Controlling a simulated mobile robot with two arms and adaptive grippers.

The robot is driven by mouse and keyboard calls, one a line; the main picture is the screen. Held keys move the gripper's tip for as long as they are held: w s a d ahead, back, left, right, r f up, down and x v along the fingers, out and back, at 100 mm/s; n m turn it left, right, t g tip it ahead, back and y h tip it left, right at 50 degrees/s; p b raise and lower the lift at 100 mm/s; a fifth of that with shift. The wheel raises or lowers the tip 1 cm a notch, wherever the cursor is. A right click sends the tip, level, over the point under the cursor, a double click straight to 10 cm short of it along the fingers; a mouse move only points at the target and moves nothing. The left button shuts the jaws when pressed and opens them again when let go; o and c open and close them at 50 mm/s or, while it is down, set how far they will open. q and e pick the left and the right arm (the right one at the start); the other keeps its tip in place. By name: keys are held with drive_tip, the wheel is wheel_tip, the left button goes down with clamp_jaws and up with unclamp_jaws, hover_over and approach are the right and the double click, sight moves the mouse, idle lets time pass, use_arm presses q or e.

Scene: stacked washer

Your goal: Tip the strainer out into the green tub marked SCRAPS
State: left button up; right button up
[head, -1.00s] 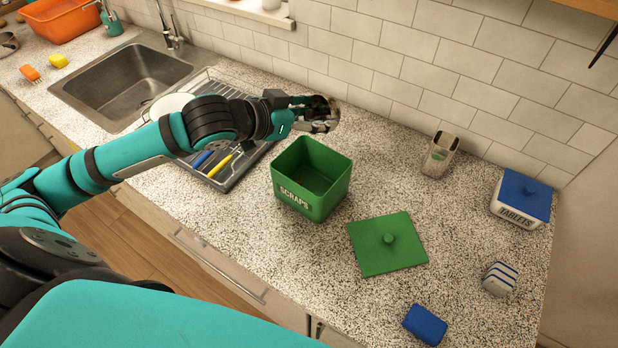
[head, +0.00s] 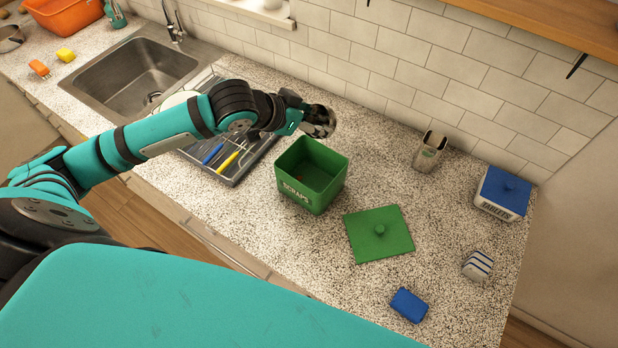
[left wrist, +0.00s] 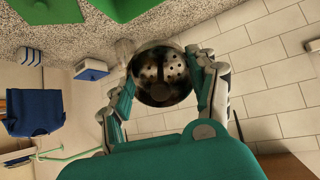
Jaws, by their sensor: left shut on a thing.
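The green tub marked SCRAPS (head: 311,192) stands open on the counter, with a small red-orange bit visible inside. Its green lid (head: 378,233) lies flat beside it. My left gripper (head: 318,121) is behind and above the tub's back rim, shut on the strainer. In the head view the strainer is small and mostly hidden by the fingers. In the left wrist view the strainer (left wrist: 162,75) is a round perforated metal bowl between the two fingers, with dark patches in it; its contents cannot be made out. My right gripper is not in view.
A dish rack (head: 236,165) with blue and yellow handled tools lies left of the tub, beside the sink (head: 135,75). A beige holder (head: 430,152), a TABLETS box (head: 502,194), a striped item (head: 477,266) and a blue sponge (head: 409,305) stand right.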

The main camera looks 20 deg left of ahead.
use_arm(q)
drive_tip(key=shift+w+r+g+y, duration=0.1)
drive_tip(key=shift+r+g+y, duration=0.25)
drive_tip(key=shift+g, duration=0.45)
drive_tip(key=shift+g+y, duration=0.25)
drive_tip(key=shift+g, duration=0.25)
drive_tip(key=shift+r+g+y, duration=0.3)
drive_tip(key=shift+g+y, duration=0.2)
drive_tip(key=shift+g, duration=0.5)
drive_tip(key=shift+d+r+g+y, duration=0.15)
drive_tip(key=shift+g+y, duration=0.35)
drive_tip(key=shift+g, duration=0.4)
drive_tip(key=shift+g+y, duration=0.5)
drive_tip(key=shift+g, duration=0.6)
drive_tip(key=shift+a+r, duration=0.1)
drive_tip(key=shift+a, duration=0.1)
